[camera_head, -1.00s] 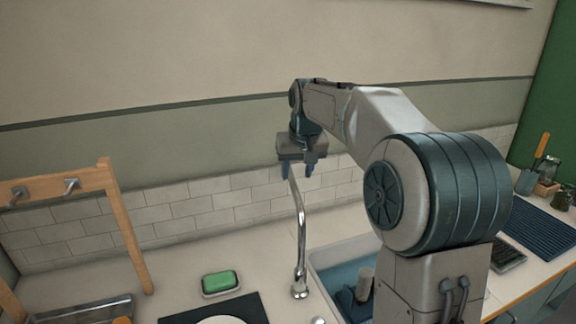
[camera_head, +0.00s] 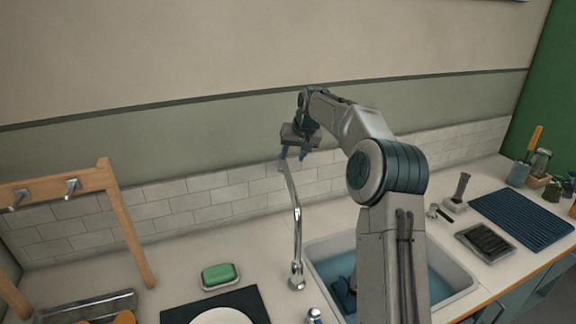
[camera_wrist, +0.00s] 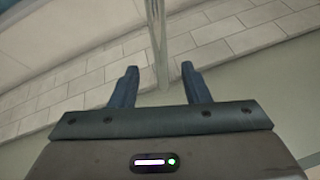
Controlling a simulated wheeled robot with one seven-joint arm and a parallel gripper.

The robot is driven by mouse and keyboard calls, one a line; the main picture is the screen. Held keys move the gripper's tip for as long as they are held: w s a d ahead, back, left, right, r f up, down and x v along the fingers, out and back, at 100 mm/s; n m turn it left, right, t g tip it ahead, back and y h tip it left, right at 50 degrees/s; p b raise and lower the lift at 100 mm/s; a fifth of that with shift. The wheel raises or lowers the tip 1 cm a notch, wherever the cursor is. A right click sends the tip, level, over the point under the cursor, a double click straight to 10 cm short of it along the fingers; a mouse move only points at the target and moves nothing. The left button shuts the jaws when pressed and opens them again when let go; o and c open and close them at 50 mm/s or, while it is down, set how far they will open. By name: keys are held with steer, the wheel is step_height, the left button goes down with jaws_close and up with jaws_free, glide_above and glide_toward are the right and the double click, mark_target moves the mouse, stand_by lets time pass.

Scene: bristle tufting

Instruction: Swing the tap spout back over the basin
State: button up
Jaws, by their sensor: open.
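The chrome tap (camera_head: 297,232) stands on the counter at the left edge of the sink basin (camera_head: 455,268). Its tall spout slants up and slightly left, its upper end outside the basin. My gripper (camera_head: 294,156) is at the spout's upper end, in front of the wall. In the wrist view my gripper (camera_wrist: 160,84) is open, with the spout (camera_wrist: 157,42) showing between its two dark blue fingers and a gap on each side. Whether the spout is fully between the fingers in depth, I cannot tell. My arm hides part of the basin.
Green soap (camera_head: 219,274) on a dish, a dark mat with a white plate (camera_head: 220,317) and a wooden rack (camera_head: 128,225) are on the left. A blue ribbed mat (camera_head: 522,220) and jars are on the right. The tiled wall (camera_head: 210,205) is close behind.

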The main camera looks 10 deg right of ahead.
mark_target(288, 169)
steer(key=p+x, duration=0.1)
steer(key=x, duration=0.6)
jaws_close()
